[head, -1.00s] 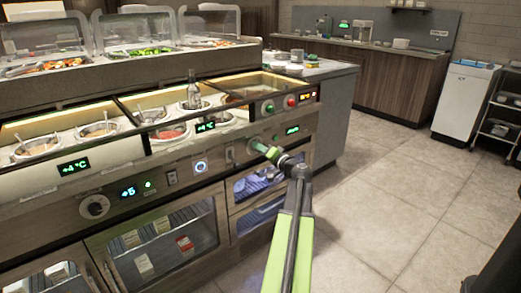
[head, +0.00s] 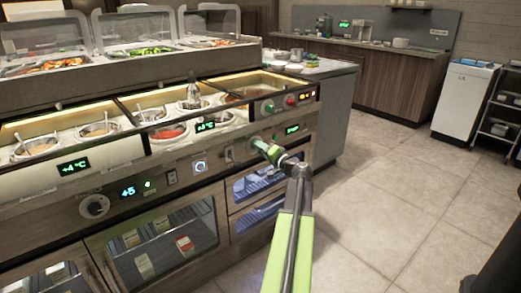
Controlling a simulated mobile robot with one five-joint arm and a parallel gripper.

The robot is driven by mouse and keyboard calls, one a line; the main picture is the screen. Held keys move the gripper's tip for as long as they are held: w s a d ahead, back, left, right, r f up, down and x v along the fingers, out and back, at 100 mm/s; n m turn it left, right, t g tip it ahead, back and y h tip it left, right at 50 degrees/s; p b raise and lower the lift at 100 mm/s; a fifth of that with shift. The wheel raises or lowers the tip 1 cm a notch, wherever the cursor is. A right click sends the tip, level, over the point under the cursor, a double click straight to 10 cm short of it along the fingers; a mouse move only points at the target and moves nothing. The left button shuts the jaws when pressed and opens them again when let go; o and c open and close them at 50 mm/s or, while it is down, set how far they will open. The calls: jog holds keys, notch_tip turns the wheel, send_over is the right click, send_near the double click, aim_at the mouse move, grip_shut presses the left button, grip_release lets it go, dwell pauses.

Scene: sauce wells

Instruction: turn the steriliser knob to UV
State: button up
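My gripper (head: 262,146) is at the right part of the counter's front panel, reaching in from the lower right. Its tip is at or very near the panel and covers the spot where a control may sit, so I cannot see the steriliser knob or tell whether the fingers are open or shut. A green lit display (head: 292,129) is just right of and above the gripper. The steriliser cabinet (head: 262,182) with a blue-lit glass front appears to be below it. No UV marking is readable.
The panel also bears a round knob (head: 95,206) at left, a blue-ringed button (head: 200,167) and a red button (head: 291,102). The floor (head: 400,200) at right is clear.

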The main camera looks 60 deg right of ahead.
jog(key=shift+o, duration=0.3)
jog(key=v, duration=1.7)
jog(key=shift+s+p, duration=0.2)
jog(key=shift+p, duration=0.2)
jog(key=shift+w, duration=0.1)
